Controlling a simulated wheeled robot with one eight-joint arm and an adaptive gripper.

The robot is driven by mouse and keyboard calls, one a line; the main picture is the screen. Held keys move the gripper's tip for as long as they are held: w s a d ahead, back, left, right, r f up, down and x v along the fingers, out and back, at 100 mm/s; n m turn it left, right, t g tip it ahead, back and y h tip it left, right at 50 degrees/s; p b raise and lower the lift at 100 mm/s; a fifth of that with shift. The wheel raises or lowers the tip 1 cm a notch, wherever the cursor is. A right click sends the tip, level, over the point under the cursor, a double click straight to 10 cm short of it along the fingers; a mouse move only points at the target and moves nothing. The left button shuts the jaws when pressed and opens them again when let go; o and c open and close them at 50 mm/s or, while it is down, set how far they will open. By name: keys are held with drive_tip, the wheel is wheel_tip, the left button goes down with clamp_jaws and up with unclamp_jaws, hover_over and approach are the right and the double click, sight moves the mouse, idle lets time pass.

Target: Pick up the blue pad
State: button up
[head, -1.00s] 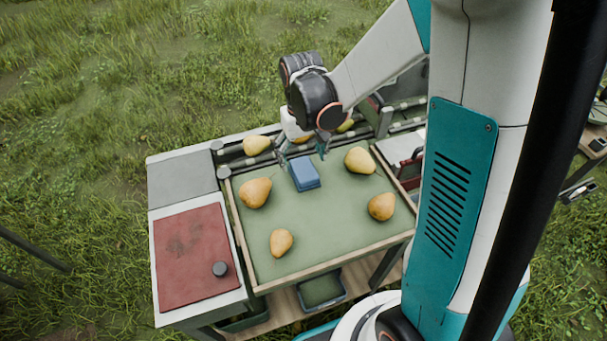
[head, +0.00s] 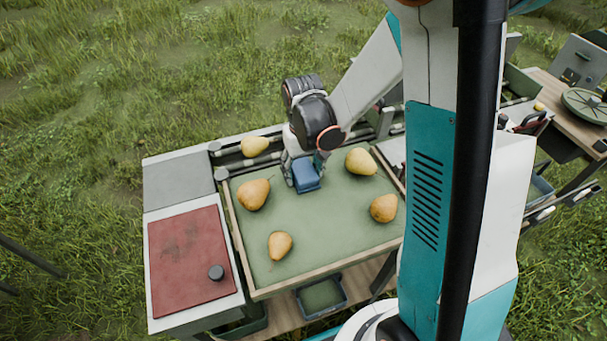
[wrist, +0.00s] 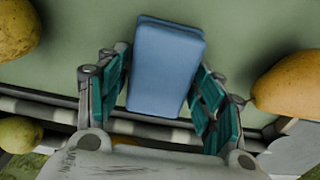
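The blue pad (head: 306,175) lies on the green tray surface, close to the tray's far edge. My gripper (head: 305,168) is down at the pad, with a finger on either side of it. In the wrist view the pad (wrist: 166,66) sits between the teal-padded fingers of my gripper (wrist: 160,95). The fingers are spread, with a narrow gap on the left and a small or no clear gap on the right. Part of the pad's far end is hidden by my gripper in the head view.
The wood-rimmed green tray (head: 320,245) holds several pears, including one left of the pad (head: 253,194) and one right of it (head: 361,162). Another pear (head: 255,146) rests on the rollers behind. A red panel (head: 188,262) with a black knob is at left. The tray's middle is clear.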

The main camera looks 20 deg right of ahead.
sight(303, 168)
drive_tip(key=c, duration=0.5)
wheel_tip(303, 168, up, 20)
drive_tip(key=p, duration=0.6)
drive_tip(key=shift+o, duration=1.2)
